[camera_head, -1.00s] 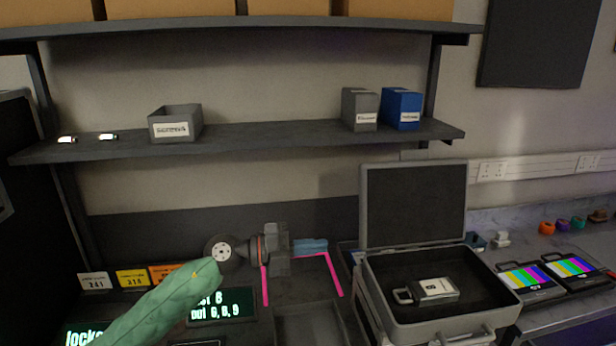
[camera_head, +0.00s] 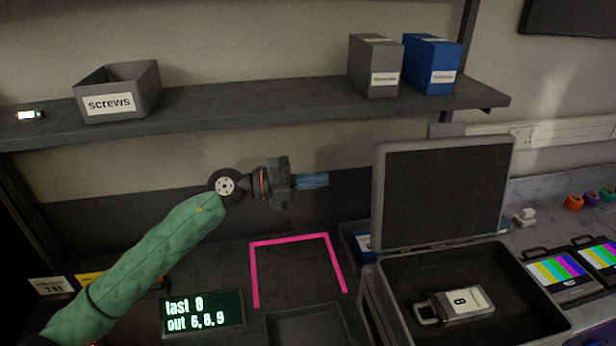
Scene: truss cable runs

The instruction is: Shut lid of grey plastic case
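The grey plastic case (camera_head: 552,317) stands open at the lower right. Its lid (camera_head: 442,192) is raised about upright at the back, with the dark inner face toward me. A grey padlock-shaped item (camera_head: 455,305) with a white label reading 8 lies inside the case. My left gripper (camera_head: 312,181) is left of the lid, above the bench, with blue fingers pointing right and apart from the lid. It is seen from the side, so its opening does not show. My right gripper is not in view.
A shelf (camera_head: 300,98) above holds a screws bin (camera_head: 118,92), a grey box (camera_head: 375,66) and a blue box (camera_head: 431,64). A pink outline (camera_head: 291,240) marks the bench left of the case. A display (camera_head: 202,313) and colour-bar screens (camera_head: 556,270) flank the area.

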